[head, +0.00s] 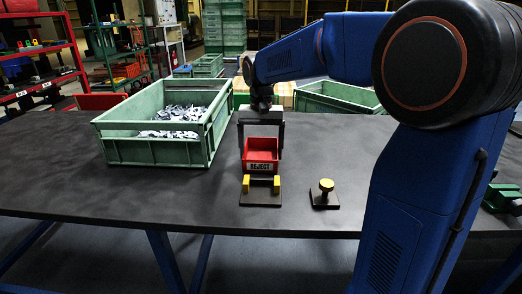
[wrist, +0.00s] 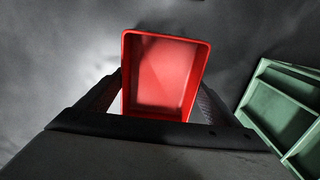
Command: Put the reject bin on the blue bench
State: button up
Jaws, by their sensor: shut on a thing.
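The reject bin (head: 261,155) is a small open red box with a white REJECT label on its front, upright above the dark bench top. My gripper (head: 262,148) comes down from above with a black finger on each side of the bin, shut on it. In the wrist view the bin (wrist: 163,75) looks empty, between the two fingers (wrist: 160,105). Whether its underside touches anything is hard to tell. The bench (head: 330,145) has a dark grey top and blue legs.
A dark plate with two yellow blocks (head: 261,190) lies just in front of the bin. A small block with a yellow knob (head: 325,193) stands right of it. A green crate (head: 155,151) of metal parts is to the left, close by. Clear bench lies at the front left.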

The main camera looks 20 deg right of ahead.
jog(key=o, duration=1.1)
jog(key=shift+f, duration=0.1)
notch_tip(320, 180, up, 12)
